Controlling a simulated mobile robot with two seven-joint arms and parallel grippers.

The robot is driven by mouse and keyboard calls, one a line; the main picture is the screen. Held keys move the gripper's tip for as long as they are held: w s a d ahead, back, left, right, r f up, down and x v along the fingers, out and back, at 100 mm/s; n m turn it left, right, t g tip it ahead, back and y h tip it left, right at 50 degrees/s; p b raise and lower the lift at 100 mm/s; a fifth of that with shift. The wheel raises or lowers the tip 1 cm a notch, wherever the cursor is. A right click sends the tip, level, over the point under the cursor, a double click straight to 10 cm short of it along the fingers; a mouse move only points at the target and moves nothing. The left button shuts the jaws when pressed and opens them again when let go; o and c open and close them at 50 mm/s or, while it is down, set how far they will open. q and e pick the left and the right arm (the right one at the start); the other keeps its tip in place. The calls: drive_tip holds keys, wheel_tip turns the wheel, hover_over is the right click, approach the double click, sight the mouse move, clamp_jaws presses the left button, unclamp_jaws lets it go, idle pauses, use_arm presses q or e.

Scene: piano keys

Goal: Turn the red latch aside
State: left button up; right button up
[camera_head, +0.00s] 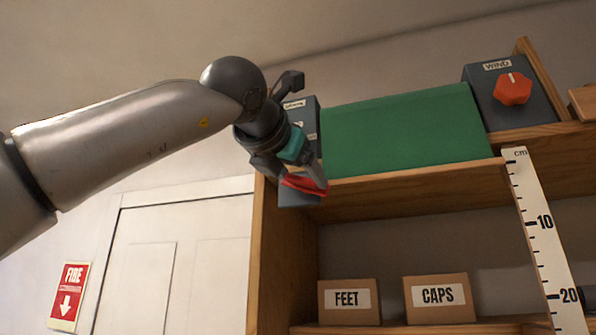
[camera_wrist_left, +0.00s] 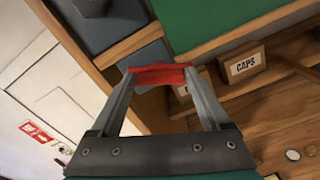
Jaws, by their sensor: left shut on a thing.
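The red latch (camera_head: 303,185) sits at the front left corner of the upper shelf, on a small blue-grey block (camera_head: 298,199). My left gripper (camera_head: 306,182) reaches down to it from the upper left and is shut on it. In the left wrist view the red latch (camera_wrist_left: 160,75) spans the gap between the two fingertips of my left gripper (camera_wrist_left: 160,78). Part of the latch is hidden behind the fingers in the head view. My right gripper is in neither view.
A green panel (camera_head: 405,130) stands just right of the gripper on the shelf. A dark box (camera_head: 513,92) with a red knob and a WIND label stands further right. Boxes labelled FEET (camera_head: 349,303) and CAPS (camera_head: 438,299) sit below, beside a ruler (camera_head: 545,240).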

use_arm(q)
drive_tip(key=m+p, duration=0.2)
drive_tip(key=m, duration=0.8)
drive_tip(key=shift+s+d+m, duration=0.1)
drive_tip(key=shift+d+m, duration=0.05)
drive_tip(key=shift+m, duration=0.25)
drive_tip(key=shift+f+m+p, duration=0.15)
drive_tip(key=shift+m+p, duration=0.35)
drive_tip(key=shift+m, duration=0.7)
drive_tip(key=o, duration=1.2)
drive_tip(key=shift+s, duration=0.1)
